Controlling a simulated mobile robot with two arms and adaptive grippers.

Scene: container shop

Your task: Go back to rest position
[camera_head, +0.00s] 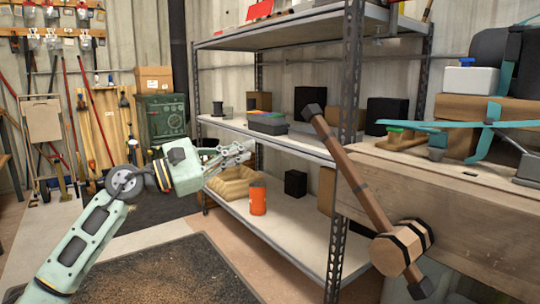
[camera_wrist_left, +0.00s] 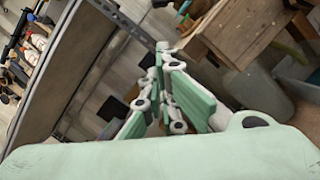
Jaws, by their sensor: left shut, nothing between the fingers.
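My left gripper (camera_head: 236,154) is raised in front of the metal shelf in the head view, its fingers pointing right. Its fingers are together with nothing between them. In the left wrist view the green and white fingers (camera_wrist_left: 165,95) show close together and empty. My left arm comes in from the lower left of the head view. My right gripper is not in either view.
A metal shelf (camera_head: 285,136) holds boxes, and an orange can (camera_head: 258,198) stands on its lower board. A dark mat (camera_head: 160,275) covers open floor at front.

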